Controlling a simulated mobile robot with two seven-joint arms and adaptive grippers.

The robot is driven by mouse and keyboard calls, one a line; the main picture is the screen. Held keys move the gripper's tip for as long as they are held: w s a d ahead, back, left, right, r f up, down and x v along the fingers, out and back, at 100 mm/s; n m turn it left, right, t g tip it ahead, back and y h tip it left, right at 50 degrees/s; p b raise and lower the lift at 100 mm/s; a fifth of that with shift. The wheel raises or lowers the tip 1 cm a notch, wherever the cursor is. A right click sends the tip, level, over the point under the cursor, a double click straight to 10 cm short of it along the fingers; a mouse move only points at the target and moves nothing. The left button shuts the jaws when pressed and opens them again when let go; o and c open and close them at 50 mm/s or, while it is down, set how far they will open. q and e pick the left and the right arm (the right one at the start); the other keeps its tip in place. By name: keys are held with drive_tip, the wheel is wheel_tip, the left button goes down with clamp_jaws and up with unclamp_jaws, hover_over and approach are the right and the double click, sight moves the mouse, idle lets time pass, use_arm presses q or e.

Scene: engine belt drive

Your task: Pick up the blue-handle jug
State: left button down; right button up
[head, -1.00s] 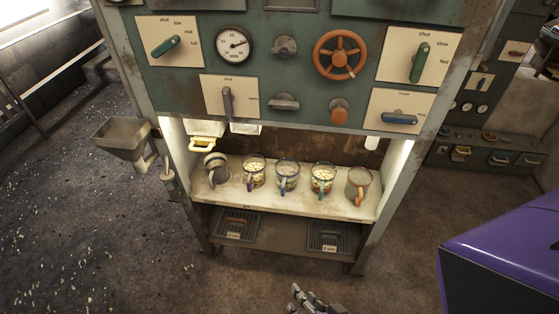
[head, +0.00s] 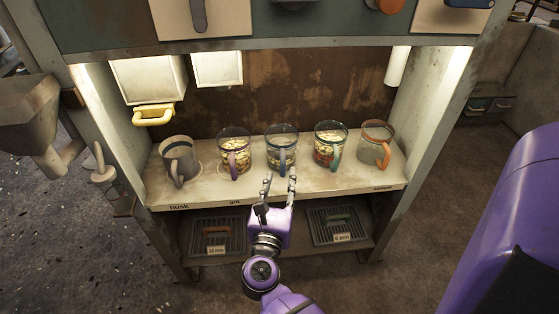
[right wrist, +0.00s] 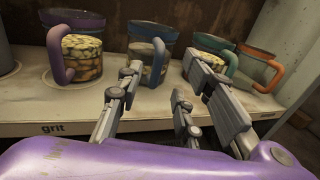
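The blue-handle jug (head: 281,150) is a clear jug with a blue rim and pale chunky contents. It stands upright in the middle of the shelf row, its handle facing me. In the right wrist view the blue-handle jug (right wrist: 148,35) shows beyond and between my fingers, partly covered by them. My right gripper (head: 279,183) is open and empty, just in front of that jug and over the shelf's front edge. In the head view its fingertips appear close to the jug's lower part; I cannot tell whether they touch. My left gripper is not in view.
A purple-handle jug (head: 234,155) stands left of it, a teal-handle jug (head: 330,147) right, an orange-handle jug (head: 376,145) at the far right and a grey jug (head: 178,162) at the far left. Chutes hang above the shelf (head: 222,195). Side walls bound it.

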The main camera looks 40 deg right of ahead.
sight(282, 166)
drive_tip(key=x, duration=0.7)
drive_tip(key=shift+w, duration=0.15)
drive_tip(key=shift+r, duration=0.1)
drive_tip(key=shift+c, duration=0.6)
clamp_jaws()
